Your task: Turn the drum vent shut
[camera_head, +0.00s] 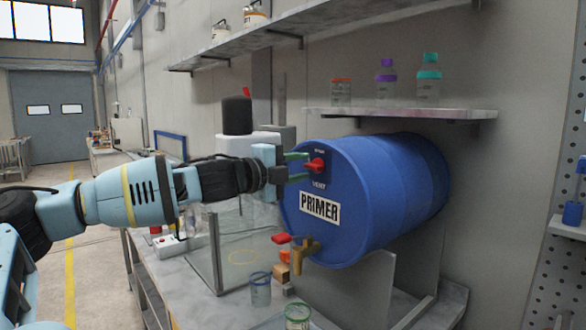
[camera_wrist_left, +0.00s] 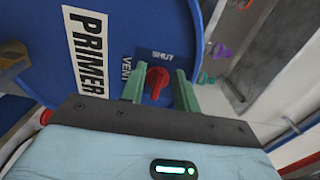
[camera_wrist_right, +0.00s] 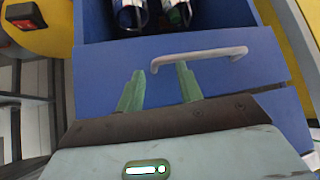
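The blue drum (camera_head: 385,190) lies on its side on a stand, with a PRIMER label on its end face. The red vent knob (camera_head: 316,165) sits high on that face. In the left wrist view the red knob (camera_wrist_left: 157,82) lies between my left gripper's fingers (camera_wrist_left: 159,72), with a SHUT mark just beyond it and VENT to its left. The fingers are apart, with a narrow gap visible beside the knob; contact is unclear. My left gripper (camera_head: 299,167) also shows at the drum face in the head view. My right gripper (camera_wrist_right: 160,69) is open and empty.
A shelf (camera_head: 400,113) with several bottles runs above the drum. In the right wrist view a blue drawer with a grey handle (camera_wrist_right: 200,57) is close to my right fingers.

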